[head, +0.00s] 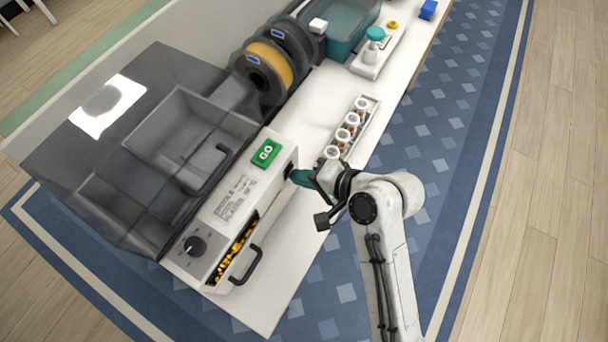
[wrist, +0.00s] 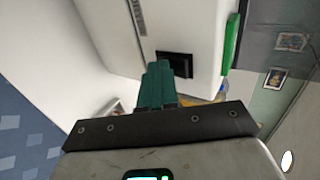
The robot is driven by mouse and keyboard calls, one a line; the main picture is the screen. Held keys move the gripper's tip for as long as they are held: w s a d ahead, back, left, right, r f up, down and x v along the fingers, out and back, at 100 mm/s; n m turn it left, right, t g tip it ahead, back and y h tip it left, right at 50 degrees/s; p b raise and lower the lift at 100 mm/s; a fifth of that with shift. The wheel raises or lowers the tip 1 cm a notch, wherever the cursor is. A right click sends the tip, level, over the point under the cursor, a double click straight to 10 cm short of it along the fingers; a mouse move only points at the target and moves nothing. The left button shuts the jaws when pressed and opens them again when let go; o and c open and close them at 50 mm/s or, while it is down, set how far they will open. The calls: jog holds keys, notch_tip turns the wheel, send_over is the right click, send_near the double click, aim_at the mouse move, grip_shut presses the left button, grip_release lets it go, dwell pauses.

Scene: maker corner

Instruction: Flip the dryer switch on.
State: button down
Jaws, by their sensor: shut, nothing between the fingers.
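A black switch (wrist: 181,65) sits in a dark frame on the white side wall of a machine in the wrist view. I cannot make out which way it is tipped. The machine (head: 215,232) has a white front panel, a smoky clear cover and a green GO button (head: 265,153); the green part (wrist: 231,42) also shows at the right in the wrist view. My gripper (head: 297,177) has teal fingers, shut and empty, at the machine's right end. In the wrist view its fingertips (wrist: 158,66) overlap the switch's left edge; I cannot tell whether they touch.
A black dial (head: 195,246) and an open drawer of yellow bits with a black handle (head: 248,266) are on the machine's front. A rack of several small jars (head: 352,130) stands behind my gripper. Filament spools (head: 268,68) and a teal box (head: 340,25) stand further back.

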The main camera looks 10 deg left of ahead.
jog(key=shift+a+r, duration=0.1)
jog(key=shift+r, duration=0.05)
jog(key=shift+r+p, duration=0.75)
jog(key=shift+p, duration=0.3)
